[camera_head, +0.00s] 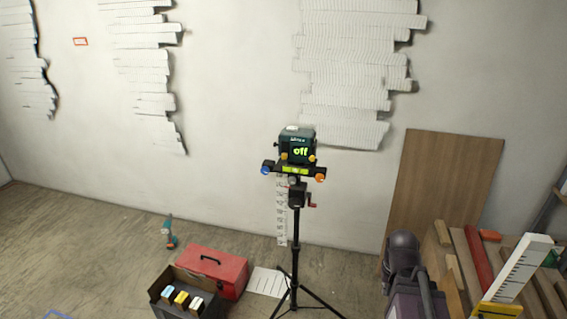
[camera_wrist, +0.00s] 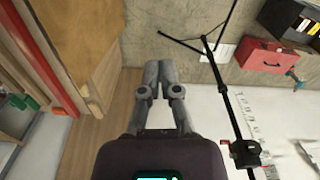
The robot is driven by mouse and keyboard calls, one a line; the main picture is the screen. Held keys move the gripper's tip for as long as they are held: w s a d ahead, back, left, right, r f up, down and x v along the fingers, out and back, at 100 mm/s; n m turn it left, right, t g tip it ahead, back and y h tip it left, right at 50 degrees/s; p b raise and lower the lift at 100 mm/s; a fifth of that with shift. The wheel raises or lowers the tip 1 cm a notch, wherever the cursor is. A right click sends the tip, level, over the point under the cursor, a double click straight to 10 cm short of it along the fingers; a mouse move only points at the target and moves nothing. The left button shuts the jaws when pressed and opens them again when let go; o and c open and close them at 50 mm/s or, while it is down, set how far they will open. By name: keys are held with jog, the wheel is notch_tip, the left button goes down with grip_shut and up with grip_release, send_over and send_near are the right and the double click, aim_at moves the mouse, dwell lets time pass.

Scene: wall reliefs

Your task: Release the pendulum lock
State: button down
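A dark green laser level (camera_head: 298,146) stands on a mount atop a black tripod (camera_head: 295,245) in the head view. Its lit display reads "off" in green. Small orange knobs (camera_head: 312,158) show low on its body. Under it, a yellow-green strip (camera_head: 295,170) sits between a blue knob (camera_head: 267,170) and an orange knob (camera_head: 320,178). I cannot tell which part is the pendulum lock. My gripper (camera_wrist: 158,66) is shut and empty in the wrist view, apart from the tripod pole (camera_wrist: 232,105). The laser level is outside the wrist view.
A red toolbox (camera_head: 218,270) and an open black box (camera_head: 190,297) stand left of the tripod. A brown board (camera_head: 440,195) leans on the wall at right. Stacked timber (camera_head: 470,255) and a white ruler (camera_head: 517,268) lie at right. White strip reliefs (camera_head: 350,75) cover the wall.

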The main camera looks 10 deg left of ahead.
jog(key=w+a+r+n+t+h+p, duration=0.1)
jog(key=w+a+n+t, duration=0.1)
jog(key=w+n, duration=0.3)
jog(key=w+a+r+n+t+h, duration=0.1)
jog(key=w+a+r+n, duration=0.15)
jog(key=w, duration=0.45)
jog(key=n+t+y+p, duration=0.25)
jog(key=n+t, duration=0.85)
jog(key=n, duration=1.7)
send_near(284, 156)
jog(key=f, duration=0.1)
jog(key=s+f, duration=0.1)
jog(key=shift+a+f+m+h, duration=0.25)
jog(key=shift+f, duration=0.15)
jog(key=shift+w, duration=0.1)
jog(key=b+x, duration=0.3)
jog(key=x, duration=0.6)
jog(key=shift+w+f, duration=0.15)
jog(key=shift+w, duration=0.15)
jog(key=shift+d, duration=0.1)
